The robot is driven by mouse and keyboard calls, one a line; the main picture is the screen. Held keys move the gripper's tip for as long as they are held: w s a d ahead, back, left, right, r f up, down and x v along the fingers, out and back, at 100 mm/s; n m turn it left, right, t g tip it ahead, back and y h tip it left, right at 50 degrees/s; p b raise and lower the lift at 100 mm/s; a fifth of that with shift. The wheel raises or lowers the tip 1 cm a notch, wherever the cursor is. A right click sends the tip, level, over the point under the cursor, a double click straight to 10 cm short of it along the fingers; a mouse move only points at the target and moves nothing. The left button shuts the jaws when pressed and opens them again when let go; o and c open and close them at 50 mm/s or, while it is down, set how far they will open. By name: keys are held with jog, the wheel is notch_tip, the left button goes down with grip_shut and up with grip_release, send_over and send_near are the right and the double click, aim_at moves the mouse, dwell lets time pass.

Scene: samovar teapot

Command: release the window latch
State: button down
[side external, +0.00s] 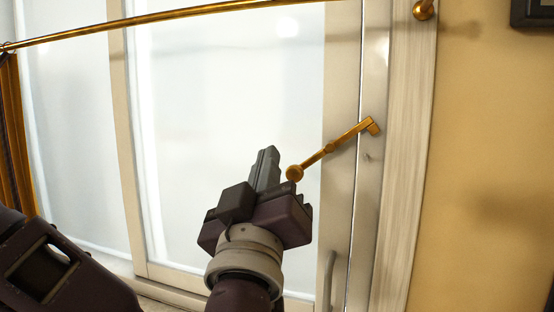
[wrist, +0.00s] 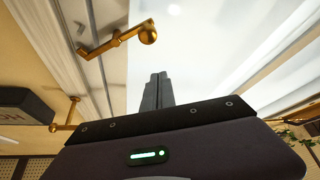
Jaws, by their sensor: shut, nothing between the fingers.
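The brass window latch (side external: 331,149) is a thin bar on the right edge of the white window frame (side external: 340,80). It slants from a round knob at lower left up to a hooked end at upper right. In the wrist view the latch (wrist: 118,39) is at upper left, with its knob nearest the middle. My gripper (side external: 268,152) is shut and empty, in front of the glass just left of the knob. In the wrist view my gripper (wrist: 157,78) points up, below and right of the knob. I cannot tell whether it touches the latch.
A brass rod (side external: 180,14) crosses the top of the window, ending in a bracket at upper right. A grey handle (side external: 329,280) is on the frame below the latch. A beige wall (side external: 485,120) is at right. The glass left of my gripper is clear.

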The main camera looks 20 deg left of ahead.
jog(key=v, duration=0.5)
jog(key=shift+s+d+f, duration=0.1)
jog(key=shift+s+d, duration=0.05)
jog(key=shift+s, duration=0.2)
jog(key=shift+w, duration=0.1)
jog(key=w+a+r+m+g+h, duration=0.3)
jog(key=w+a+m+g+h, duration=0.15)
jog(key=a+m+h, duration=0.35)
jog(key=s+a+f+g+y, duration=0.1)
jog(key=s+a+f+g, duration=0.3)
jog(key=s, duration=0.5)
jog(key=s+a+f+g+y, duration=0.1)
jog(key=s+a+f+g, duration=0.3)
jog(key=s+a+f, duration=0.4)
jog(key=s+a+f+g, duration=0.4)
jog(key=s+a+f, duration=0.2)
jog(key=s+f, duration=0.2)
jog(key=s, duration=0.2)
jog(key=shift+s+a+y, duration=0.3)
jog(key=shift+s+y, duration=0.1)
jog(key=c, duration=2.2)
grip_release()
